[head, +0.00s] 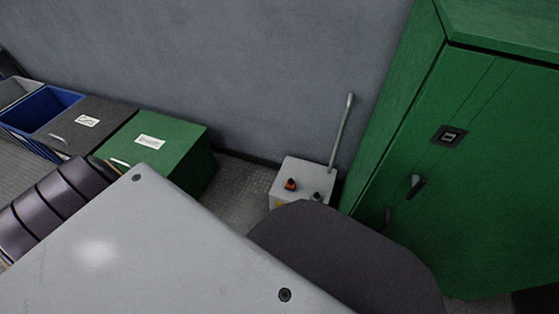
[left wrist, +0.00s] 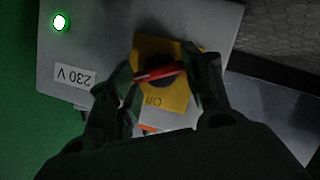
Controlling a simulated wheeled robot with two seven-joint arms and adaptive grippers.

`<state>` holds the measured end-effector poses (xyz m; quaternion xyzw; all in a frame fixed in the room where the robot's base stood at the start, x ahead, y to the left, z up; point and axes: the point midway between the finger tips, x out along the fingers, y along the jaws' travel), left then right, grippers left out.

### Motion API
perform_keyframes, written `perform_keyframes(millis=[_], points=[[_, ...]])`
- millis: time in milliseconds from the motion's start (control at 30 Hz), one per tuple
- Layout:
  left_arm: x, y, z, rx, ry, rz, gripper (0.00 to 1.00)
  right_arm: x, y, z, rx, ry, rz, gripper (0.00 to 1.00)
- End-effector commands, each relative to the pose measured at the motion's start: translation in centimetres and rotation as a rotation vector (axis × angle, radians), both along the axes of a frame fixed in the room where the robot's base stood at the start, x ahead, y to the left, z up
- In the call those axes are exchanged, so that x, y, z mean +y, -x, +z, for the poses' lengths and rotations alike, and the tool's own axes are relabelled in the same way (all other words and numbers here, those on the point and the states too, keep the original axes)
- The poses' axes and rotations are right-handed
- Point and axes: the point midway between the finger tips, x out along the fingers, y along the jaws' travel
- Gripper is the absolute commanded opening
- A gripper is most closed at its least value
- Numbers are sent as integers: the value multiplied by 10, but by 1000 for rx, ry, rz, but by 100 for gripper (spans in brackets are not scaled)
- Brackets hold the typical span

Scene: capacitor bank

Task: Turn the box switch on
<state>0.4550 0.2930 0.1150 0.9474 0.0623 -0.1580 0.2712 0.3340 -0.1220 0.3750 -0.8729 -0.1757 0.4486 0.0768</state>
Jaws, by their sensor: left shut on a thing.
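In the left wrist view, a grey box (left wrist: 99,42) carries a yellow switch plate (left wrist: 147,104) with a red switch handle (left wrist: 160,73) over a dark round centre. The handle lies nearly level in that picture. My left gripper (left wrist: 163,80) is shut on the handle, one finger at each end. The plate's lettering shows upside down and is partly hidden. A lit green lamp (left wrist: 59,22) and a "230 V" label (left wrist: 74,76) are on the box. In the head view, a grey box (head: 305,172) with an orange-red knob (head: 290,184) stands by the wall. My right gripper is not in view.
A tall green cabinet (head: 480,185) stands close on the box's right. A thin metal rod (head: 342,133) rises behind the box. A green crate (head: 166,150), a dark crate (head: 75,128) and a blue bin (head: 45,104) stand to the left, with bare floor (head: 238,192) between.

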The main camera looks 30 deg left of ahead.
Motion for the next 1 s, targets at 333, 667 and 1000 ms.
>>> perform_keyframes(millis=[333, 667, 1000], points=[[1, -1, 1, 0, -11, 0, 26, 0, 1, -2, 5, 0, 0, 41], [0, -1, 0, 1, -9, 0, 71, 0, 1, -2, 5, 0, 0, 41], [0, 0, 1, 2, -8, 0, 71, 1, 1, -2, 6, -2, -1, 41]])
